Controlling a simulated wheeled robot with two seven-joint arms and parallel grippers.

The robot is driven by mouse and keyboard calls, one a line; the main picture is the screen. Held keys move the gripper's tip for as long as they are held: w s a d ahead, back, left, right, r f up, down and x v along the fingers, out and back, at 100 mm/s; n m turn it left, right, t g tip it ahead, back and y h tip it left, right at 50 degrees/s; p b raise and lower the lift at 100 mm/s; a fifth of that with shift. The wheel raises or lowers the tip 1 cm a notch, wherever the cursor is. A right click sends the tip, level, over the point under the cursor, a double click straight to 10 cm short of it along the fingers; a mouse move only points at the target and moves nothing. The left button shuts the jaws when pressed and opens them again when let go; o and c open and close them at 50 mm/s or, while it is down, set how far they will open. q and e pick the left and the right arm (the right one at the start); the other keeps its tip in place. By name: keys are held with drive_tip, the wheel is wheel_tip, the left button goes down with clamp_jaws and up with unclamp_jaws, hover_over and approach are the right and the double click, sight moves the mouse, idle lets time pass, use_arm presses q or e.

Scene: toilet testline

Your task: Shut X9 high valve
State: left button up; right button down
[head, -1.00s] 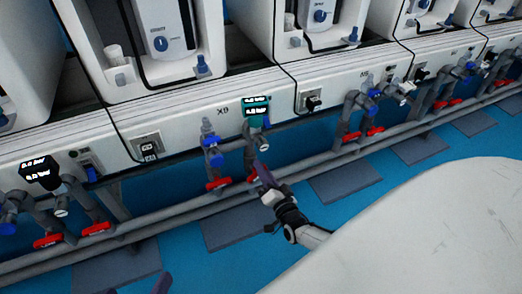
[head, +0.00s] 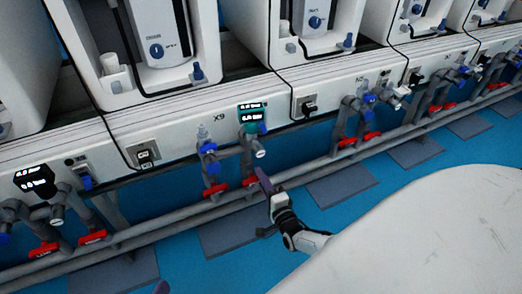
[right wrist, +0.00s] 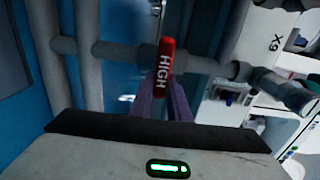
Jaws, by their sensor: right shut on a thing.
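The X9 high valve has a red handle (right wrist: 167,62) marked HIGH, seen close in the right wrist view. The handle stands roughly upright there, across a grey pipe (right wrist: 115,51). My right gripper (right wrist: 163,92) is shut on its near end between purple fingers. In the head view my right gripper (head: 262,176) is at the red handle (head: 249,182) below the X9 display (head: 251,115); the fingers partly hide the contact. Another red handle (head: 215,190) sits just left on the X9 pipes.
Grey pipes (head: 180,225) run along the front of the white machines. A blue valve (head: 208,149) stands left of the display. More red-handled valves (head: 372,137) are on the right and left. Blue floor with dark mats (head: 240,235) lies below.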

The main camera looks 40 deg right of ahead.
idle(0.5)
drive_tip(key=c, duration=1.7)
unclamp_jaws()
drive_tip(key=shift+s+a, duration=0.1)
drive_tip(key=shift+s, duration=0.1)
use_arm(q)
drive_tip(key=a+f+y+p, duration=0.1)
drive_tip(key=a+f+g+p, duration=0.1)
drive_tip(key=f+p, duration=0.1)
drive_tip(key=shift+s+y+p, duration=0.15)
drive_tip(key=shift+y+p, duration=0.15)
drive_tip(key=shift+y, duration=0.1)
use_arm(e)
drive_tip(key=v, duration=1)
use_arm(q)
drive_tip(key=shift+f, duration=0.1)
